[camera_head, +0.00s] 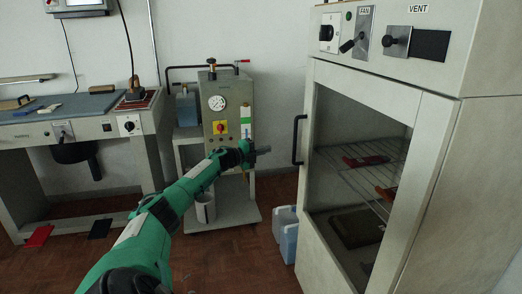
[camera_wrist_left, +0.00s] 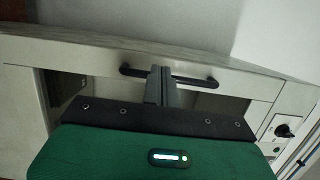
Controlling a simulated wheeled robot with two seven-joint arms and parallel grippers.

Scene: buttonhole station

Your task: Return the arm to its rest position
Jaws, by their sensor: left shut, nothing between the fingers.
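My left arm (camera_head: 150,225), green with black joints, reaches up from the bottom left in the head view. My left gripper (camera_head: 264,150) is at its end, shut and empty, in front of the steam unit and left of the cabinet's black door handle (camera_head: 298,139). In the left wrist view the two grey fingers (camera_wrist_left: 161,86) are together. The black handle (camera_wrist_left: 196,81) shows behind them there; I cannot tell how far off it is. My right gripper is in neither view.
The drying cabinet (camera_head: 480,190) stands at right, with red items (camera_head: 366,161) on its wire shelf. A grey steam unit (camera_head: 228,108) on a cart stands behind my gripper. A blue-grey container (camera_head: 286,233) is on the floor. A workbench (camera_head: 75,103) is at left.

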